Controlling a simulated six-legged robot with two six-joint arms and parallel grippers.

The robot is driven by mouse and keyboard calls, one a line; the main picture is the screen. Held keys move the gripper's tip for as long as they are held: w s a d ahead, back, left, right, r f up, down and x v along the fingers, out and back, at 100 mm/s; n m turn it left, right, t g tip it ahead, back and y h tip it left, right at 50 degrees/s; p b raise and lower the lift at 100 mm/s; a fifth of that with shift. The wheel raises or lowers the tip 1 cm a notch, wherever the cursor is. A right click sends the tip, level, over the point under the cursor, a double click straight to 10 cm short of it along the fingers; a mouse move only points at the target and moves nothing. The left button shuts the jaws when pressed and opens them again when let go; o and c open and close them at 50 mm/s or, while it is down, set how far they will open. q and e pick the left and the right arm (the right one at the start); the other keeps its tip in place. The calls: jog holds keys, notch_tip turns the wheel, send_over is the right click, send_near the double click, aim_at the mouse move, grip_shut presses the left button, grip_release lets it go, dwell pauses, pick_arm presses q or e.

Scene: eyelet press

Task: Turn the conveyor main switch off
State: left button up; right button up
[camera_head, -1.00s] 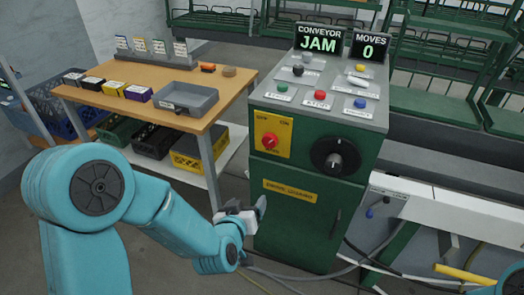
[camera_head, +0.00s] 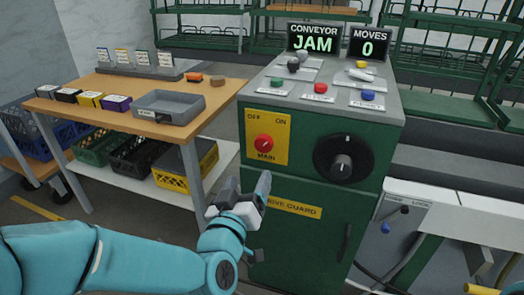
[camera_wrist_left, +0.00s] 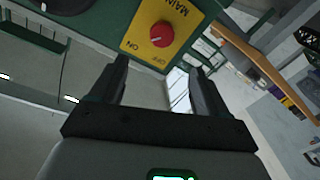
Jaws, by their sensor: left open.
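The main switch is a red knob (camera_head: 263,143) on a yellow plate (camera_head: 281,133) marked OFF, ON and MAIN, on the front of the green conveyor cabinet (camera_head: 300,235). In the left wrist view the red knob (camera_wrist_left: 162,34) and its yellow plate (camera_wrist_left: 132,40) show beyond the fingertips. My left gripper (camera_head: 262,186) is just below the plate, apart from the knob. Its two fingers stand open and empty in the wrist view (camera_wrist_left: 160,75). The knob's exact setting is too small to tell. My right gripper is not in view.
A large black dial (camera_head: 343,158) sits right of the plate. Buttons and levers cover the cabinet top, under a display (camera_head: 313,39) reading CONVEYOR JAM. A wooden table (camera_head: 110,85) with a grey tray (camera_head: 172,107) stands to the left.

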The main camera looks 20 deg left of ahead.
aim_at(263, 146)
pick_arm(q)
jog(key=w, duration=0.9)
jog(key=w+a, duration=0.1)
jog(key=w, duration=0.4)
jog(key=shift+f+b, duration=0.1)
jog(key=shift+b, duration=0.25)
jog(key=c, duration=1)
